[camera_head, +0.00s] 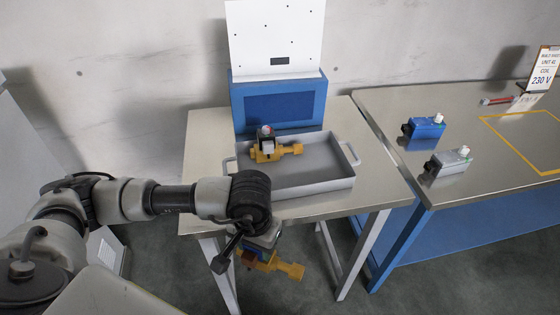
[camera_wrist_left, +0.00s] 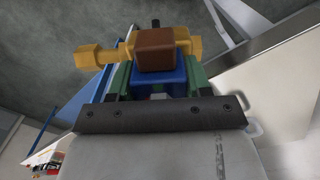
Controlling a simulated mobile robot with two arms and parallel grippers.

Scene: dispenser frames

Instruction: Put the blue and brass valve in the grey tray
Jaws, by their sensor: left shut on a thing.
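The blue and brass valve (camera_head: 288,269) hangs in my left gripper (camera_head: 259,246), in front of the table's front edge in the head view. In the left wrist view the valve (camera_wrist_left: 158,50) shows a brown square cap, a blue body and brass arms, between the green-padded fingers of my left gripper (camera_wrist_left: 158,82), which is shut on it. The grey tray (camera_head: 312,188) lies on the left table, beyond the gripper. Another brass valve (camera_head: 290,150) with a grey, red and black top lies in the tray. My right gripper is not in view.
A blue box with a white pegboard panel (camera_head: 275,45) stands behind the tray. On the right table (camera_head: 480,180) are a blue unit (camera_head: 425,127), a grey unit (camera_head: 450,161), a yellow-outlined area and a sign (camera_head: 544,70). The tray's right part is clear.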

